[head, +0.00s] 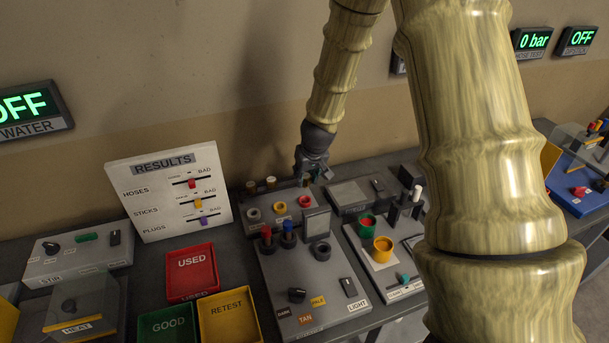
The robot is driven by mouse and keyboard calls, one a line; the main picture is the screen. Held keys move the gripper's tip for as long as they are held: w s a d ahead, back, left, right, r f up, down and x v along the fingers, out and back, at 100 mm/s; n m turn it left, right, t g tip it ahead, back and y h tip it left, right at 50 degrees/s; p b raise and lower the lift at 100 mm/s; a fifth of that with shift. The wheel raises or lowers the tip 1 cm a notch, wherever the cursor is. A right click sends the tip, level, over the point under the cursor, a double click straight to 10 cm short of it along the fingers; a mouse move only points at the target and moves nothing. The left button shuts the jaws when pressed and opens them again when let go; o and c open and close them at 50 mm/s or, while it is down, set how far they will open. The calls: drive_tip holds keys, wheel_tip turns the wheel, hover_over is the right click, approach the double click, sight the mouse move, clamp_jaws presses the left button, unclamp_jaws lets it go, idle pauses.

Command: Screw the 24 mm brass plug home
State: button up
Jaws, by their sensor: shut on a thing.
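My gripper (313,170) is at the back of the table, low over the right rear of a grey block (272,221). It is shut on a small brownish plug (306,182), mostly hidden by the fingers. I cannot read its size or tell whether it is seated in the block or clear of it. Two more small plugs, one brown (250,187) and one pale-topped (271,183), stand upright along the block's rear edge, left of my gripper.
In front stands a grey panel (325,290) with red and blue knobs. To the right is a panel with green and yellow cups (383,250). Trays marked USED (191,272), GOOD (167,323) and RETEST (229,308) lie front left. A RESULTS board (168,190) stands behind them.

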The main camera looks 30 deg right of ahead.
sight(307, 186)
drive_tip(key=shift+w+a+f+b, duration=0.1)
drive_tip(key=shift+f+b, duration=1.05)
drive_tip(key=shift+f, duration=0.3)
drive_tip(key=shift+f, duration=0.1)
drive_tip(key=shift+s+f+b, duration=0.2)
drive_tip(key=shift+f+b, duration=0.35)
drive_tip(key=shift+f, duration=0.15)
drive_tip(key=shift+f, duration=0.15)
drive_tip(key=shift+f+b, duration=0.35)
drive_tip(key=shift+f, duration=0.2)
drive_tip(key=shift+f, duration=0.45)
idle(0.5)
